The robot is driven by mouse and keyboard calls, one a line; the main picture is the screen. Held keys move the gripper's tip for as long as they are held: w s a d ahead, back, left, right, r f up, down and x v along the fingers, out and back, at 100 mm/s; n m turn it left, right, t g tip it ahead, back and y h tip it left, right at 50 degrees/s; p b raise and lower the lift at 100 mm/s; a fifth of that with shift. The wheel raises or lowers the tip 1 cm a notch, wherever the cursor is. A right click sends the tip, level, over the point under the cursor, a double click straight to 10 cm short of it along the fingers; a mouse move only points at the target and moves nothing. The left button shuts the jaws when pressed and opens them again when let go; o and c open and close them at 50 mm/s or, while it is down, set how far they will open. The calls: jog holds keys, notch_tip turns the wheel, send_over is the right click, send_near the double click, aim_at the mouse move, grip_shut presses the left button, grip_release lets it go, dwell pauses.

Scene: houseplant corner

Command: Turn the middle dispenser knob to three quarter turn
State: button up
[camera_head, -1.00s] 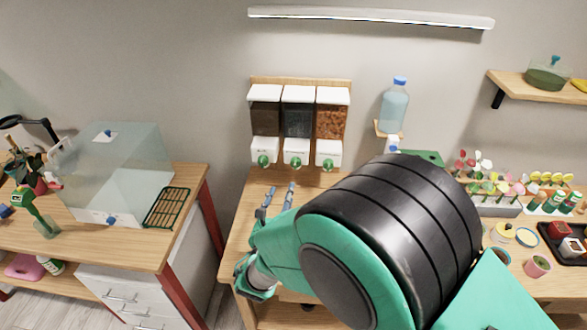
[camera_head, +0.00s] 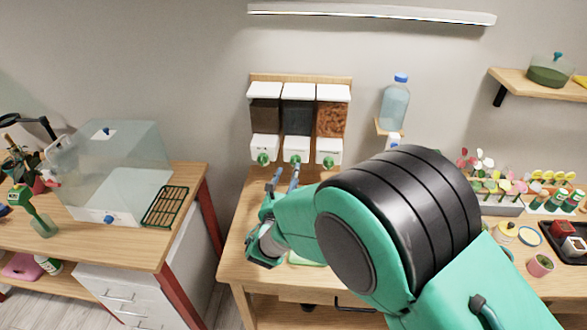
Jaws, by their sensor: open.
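Three dispensers hang side by side on a wooden backboard on the wall. The middle dispenser (camera_head: 298,118) holds dark grey contents, and its green knob (camera_head: 295,160) sits on the white front at its base. My gripper (camera_head: 284,174) is just below the knobs, its two fingers pointing up and apart. The right fingertip is close under the middle knob; I cannot tell whether it touches. The left fingertip is lower, between the left knob (camera_head: 263,158) and the middle one. Nothing shows between the fingers. The right knob (camera_head: 329,160) is clear of my gripper.
A water bottle (camera_head: 395,103) stands on a small wall shelf right of the dispensers. A clear box (camera_head: 115,172) and a green rack (camera_head: 166,207) are on the left table. Flowers and pots crowd the right of the workbench (camera_head: 235,235). My arm covers its middle.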

aim_at(294, 165)
jog(key=shift+w+d+b, duration=0.2)
jog(key=shift+w+b, duration=0.05)
jog(key=shift+w, duration=1.1)
jog(key=shift+w+d+b, duration=0.15)
jog(key=shift+w+b, duration=0.1)
jog(key=shift+w, duration=1.1)
jog(key=c, duration=1.1)
